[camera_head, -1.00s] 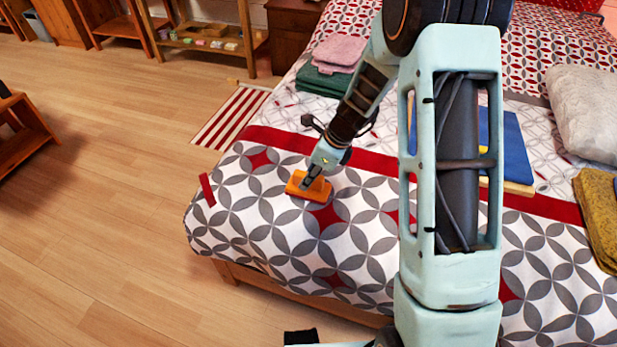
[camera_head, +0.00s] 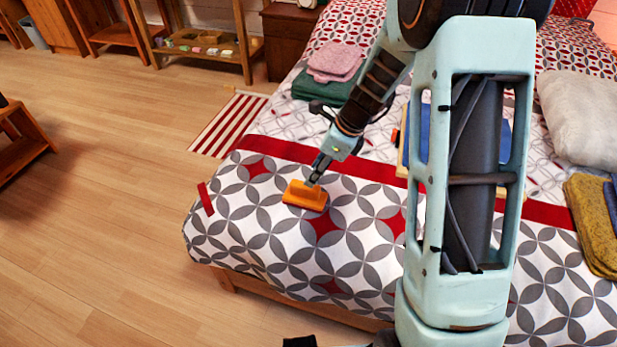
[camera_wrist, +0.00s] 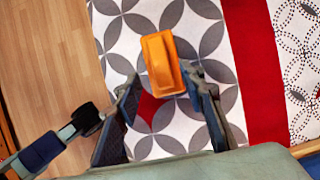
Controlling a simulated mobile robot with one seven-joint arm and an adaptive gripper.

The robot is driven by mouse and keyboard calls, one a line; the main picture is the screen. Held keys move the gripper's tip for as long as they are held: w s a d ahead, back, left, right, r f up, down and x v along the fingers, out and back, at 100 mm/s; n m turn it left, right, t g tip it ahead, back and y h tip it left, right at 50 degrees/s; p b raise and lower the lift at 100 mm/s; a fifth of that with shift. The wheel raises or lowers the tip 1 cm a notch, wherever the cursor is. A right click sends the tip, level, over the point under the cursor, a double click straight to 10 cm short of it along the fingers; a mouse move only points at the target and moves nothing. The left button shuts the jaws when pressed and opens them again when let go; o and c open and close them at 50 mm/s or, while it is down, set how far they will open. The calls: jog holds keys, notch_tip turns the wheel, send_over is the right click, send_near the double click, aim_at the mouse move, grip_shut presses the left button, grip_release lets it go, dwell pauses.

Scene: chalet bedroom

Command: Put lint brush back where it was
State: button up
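The orange lint brush (camera_head: 305,195) lies on the patterned bedspread near the bed's front left corner. In the wrist view the brush (camera_wrist: 161,62) lies just past my fingertips, with its handle side up. My gripper (camera_head: 315,178) is just above and behind the brush in the head view. In the wrist view my gripper (camera_wrist: 160,85) is open, its two fingers spread apart with nothing held between them. A small gap seems to separate the fingers from the brush, though its exact size is hard to tell.
The bed (camera_head: 260,235) carries folded pink (camera_head: 335,60) and green (camera_head: 325,88) cloths, a blue item (camera_head: 418,130) partly behind my arm, a pale pillow (camera_head: 580,118) and yellow cloth (camera_head: 592,220). A striped rug (camera_head: 228,124) lies on the open wooden floor at left.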

jog(key=v, duration=0.4)
jog(key=shift+p, duration=0.35)
